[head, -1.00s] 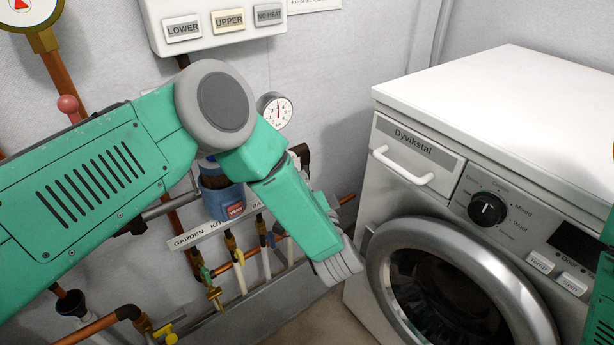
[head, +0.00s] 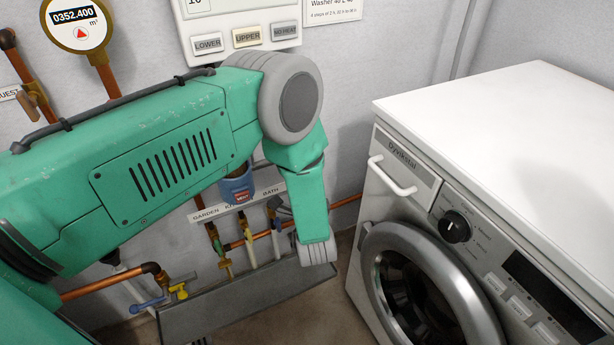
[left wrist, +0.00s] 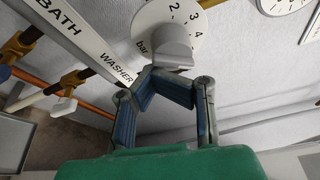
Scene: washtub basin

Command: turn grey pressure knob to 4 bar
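The grey pressure knob (left wrist: 172,47) shows in the left wrist view on a round white dial (left wrist: 152,17) marked "bar", with 2, 3 and 4 readable. My left gripper (left wrist: 152,72) is just below the knob, its two blue-padded fingers bent inward with their tips appearing to meet. Nothing shows between them. Whether the tips touch the knob cannot be told. In the head view my left arm hides the knob, and the hand (head: 318,252) points down near the wall pipes. My right gripper is not in view.
A washing machine (head: 470,200) stands at the right. A control box (head: 245,38) and a water meter (head: 78,22) are on the wall. Pipes with valves (head: 225,255) run below. Part of a gauge (left wrist: 283,4) shows in the wrist view.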

